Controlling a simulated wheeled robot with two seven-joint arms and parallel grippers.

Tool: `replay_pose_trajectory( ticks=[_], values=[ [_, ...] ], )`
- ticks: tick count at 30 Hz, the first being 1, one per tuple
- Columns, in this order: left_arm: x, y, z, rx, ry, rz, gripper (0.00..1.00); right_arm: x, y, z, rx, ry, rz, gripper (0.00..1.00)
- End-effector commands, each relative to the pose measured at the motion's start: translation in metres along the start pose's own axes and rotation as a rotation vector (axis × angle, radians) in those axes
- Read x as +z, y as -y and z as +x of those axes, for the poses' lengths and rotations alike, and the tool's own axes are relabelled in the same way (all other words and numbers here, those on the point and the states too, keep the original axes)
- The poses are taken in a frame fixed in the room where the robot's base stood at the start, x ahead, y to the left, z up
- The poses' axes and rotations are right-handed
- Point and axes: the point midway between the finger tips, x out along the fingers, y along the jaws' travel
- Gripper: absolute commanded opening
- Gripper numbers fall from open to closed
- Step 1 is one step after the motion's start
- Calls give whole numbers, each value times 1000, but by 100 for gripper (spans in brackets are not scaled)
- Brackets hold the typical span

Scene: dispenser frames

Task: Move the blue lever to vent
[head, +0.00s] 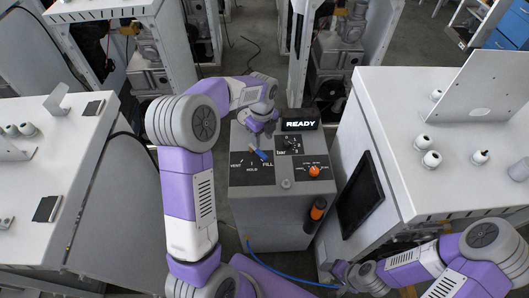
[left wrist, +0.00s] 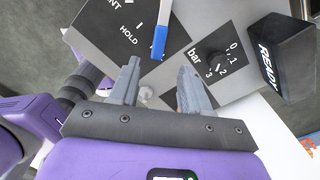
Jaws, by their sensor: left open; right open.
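The blue lever (head: 262,155) sits on the dispenser's black dial plate, its blue end by the FILL label. VENT is on the plate's left and HOLD in the middle. My left gripper (head: 263,136) is just above the lever, partly covering its surroundings. In the left wrist view the lever (left wrist: 160,38) lies ahead of the open fingers (left wrist: 160,70), its end near the gap between the tips; contact cannot be told. HOLD is readable there and VENT is cut off. My right gripper (head: 342,271) is open and empty at the lower right, away from the lever.
The grey dispenser (head: 265,210) also carries a bar knob (head: 290,143), an orange knob (head: 315,171) and a READY display (head: 300,124). White cabinets flank it, the right one with a dark screen (head: 361,197). A blue hose (head: 285,276) runs low in front.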

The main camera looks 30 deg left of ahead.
Motion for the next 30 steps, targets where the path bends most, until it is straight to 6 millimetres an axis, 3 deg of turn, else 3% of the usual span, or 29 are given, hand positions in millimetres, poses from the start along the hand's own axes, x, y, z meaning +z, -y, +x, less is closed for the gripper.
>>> replay_pose_trajectory(
  ticks=[15,27,30],
  values=[
    [0,0,68,1,-1,-1,47,0,-4,12,0,0,-1,60],
    [0,0,77,-1,0,-1,47,0,-5,13,0,0,0,60],
    [0,0,77,-1,0,-1,33,0,-5,13,0,0,0,60]
  ],
)
